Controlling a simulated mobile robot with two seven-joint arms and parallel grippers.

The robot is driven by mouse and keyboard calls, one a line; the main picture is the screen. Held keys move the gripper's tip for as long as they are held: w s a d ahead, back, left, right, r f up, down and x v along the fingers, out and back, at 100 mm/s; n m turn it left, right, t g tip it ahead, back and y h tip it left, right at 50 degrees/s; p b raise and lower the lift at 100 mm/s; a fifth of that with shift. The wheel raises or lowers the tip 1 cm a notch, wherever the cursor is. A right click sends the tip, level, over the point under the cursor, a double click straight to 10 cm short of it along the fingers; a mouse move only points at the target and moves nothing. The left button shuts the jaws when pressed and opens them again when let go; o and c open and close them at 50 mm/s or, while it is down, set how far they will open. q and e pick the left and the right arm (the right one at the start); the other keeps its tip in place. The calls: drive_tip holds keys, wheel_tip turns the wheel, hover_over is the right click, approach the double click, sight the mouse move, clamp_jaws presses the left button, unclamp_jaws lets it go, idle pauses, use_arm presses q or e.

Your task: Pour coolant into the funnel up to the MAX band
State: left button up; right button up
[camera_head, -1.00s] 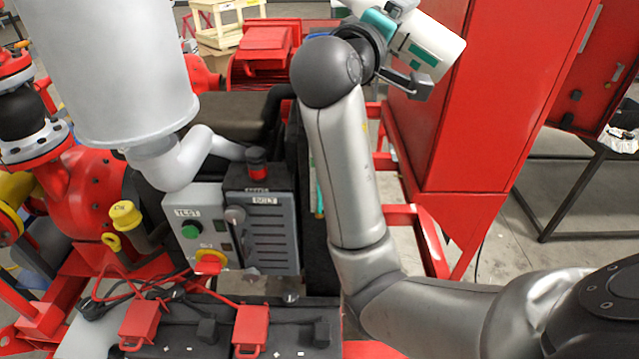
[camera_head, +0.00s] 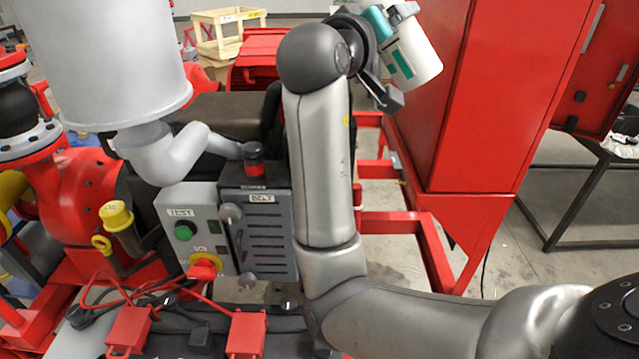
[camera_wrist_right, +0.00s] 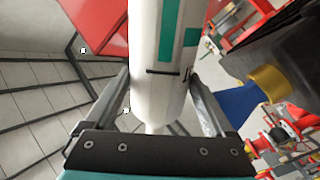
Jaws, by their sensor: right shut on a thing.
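A white bottle (camera_head: 422,62) with teal label patches is in my right gripper (camera_head: 397,54), at the upper middle of the head view, in front of the red cabinet. It is tilted. In the right wrist view the bottle (camera_wrist_right: 158,95) lies between the two fingers of the right gripper (camera_wrist_right: 160,82), which are shut on it. A blue part with a brass-coloured collar (camera_wrist_right: 268,82) is to the right of the bottle, apart from it; I cannot tell whether it is the funnel. The MAX band and any coolant level are not visible. My left gripper is not in view.
A tall red cabinet (camera_head: 475,110) stands right of the bottle. A grey control box (camera_head: 195,228) with a green button and a red-yellow switch is at lower left. A large grey cylinder (camera_head: 115,60) with a bent pipe is at upper left.

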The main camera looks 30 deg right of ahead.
drive_tip(key=shift+r, duration=0.1)
drive_tip(key=m, duration=0.1)
drive_tip(key=s+m+b, duration=0.1)
drive_tip(key=shift+d+m, duration=0.2)
drive_tip(key=shift+m, duration=0.2)
drive_tip(key=shift+s+d+r+m+b, duration=0.15)
drive_tip(key=shift+m+b, duration=0.2)
drive_tip(key=shift+m, duration=0.25)
drive_tip(key=shift+s+d+f+m+b, duration=0.15)
drive_tip(key=shift+m+b, duration=0.15)
drive_tip(key=shift+m, duration=0.3)
drive_tip(key=shift+r+m, duration=0.25)
drive_tip(key=shift+m, duration=0.05)
drive_tip(key=shift+a+f+m+b, duration=0.1)
drive_tip(key=shift+f+m+b, duration=0.1)
drive_tip(key=shift+m+b, duration=0.45)
drive_tip(key=shift+w+a+m, duration=0.1)
drive_tip(key=shift+w+m, duration=0.05)
drive_tip(key=shift+m, duration=0.4)
drive_tip(key=shift+r, duration=0.1)
